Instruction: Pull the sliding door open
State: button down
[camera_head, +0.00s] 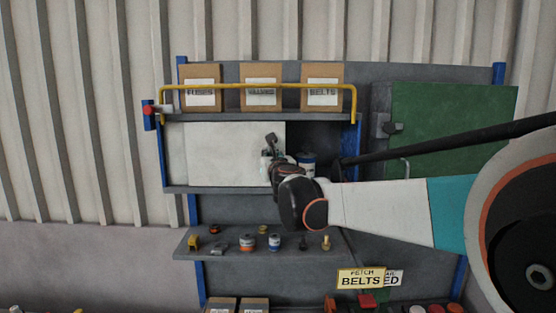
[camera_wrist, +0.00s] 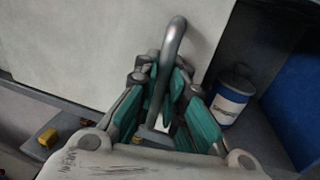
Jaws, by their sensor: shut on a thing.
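The sliding door (camera_head: 220,150) is a pale panel across the left and middle of the cabinet bay. It also fills the upper left of the wrist view (camera_wrist: 80,45). A dark opening (camera_head: 335,138) shows to the right of its edge. The grey curved bar handle (camera_wrist: 176,32) stands near the door's right edge; its top also shows in the head view (camera_head: 270,138). My gripper (camera_wrist: 168,88) is shut on the handle, with teal fingers on both sides of it. In the head view my gripper (camera_head: 268,158) is partly hidden by my wrist.
A can with a white and blue label (camera_wrist: 232,98) stands inside the opening. A yellow rail (camera_head: 258,87) fronts several boxes above. A lower shelf (camera_head: 215,232) holds small parts. A green cabinet door (camera_head: 450,120) is at right. Blue posts frame the bay.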

jog(key=shift+f, duration=0.1)
jog(key=c, duration=1.7)
grip_release()
jog(key=shift+s+a, duration=0.1)
jog(key=shift+o, duration=0.2)
notch_tip(320, 180, up, 10)
jog(key=shift+r, duration=0.1)
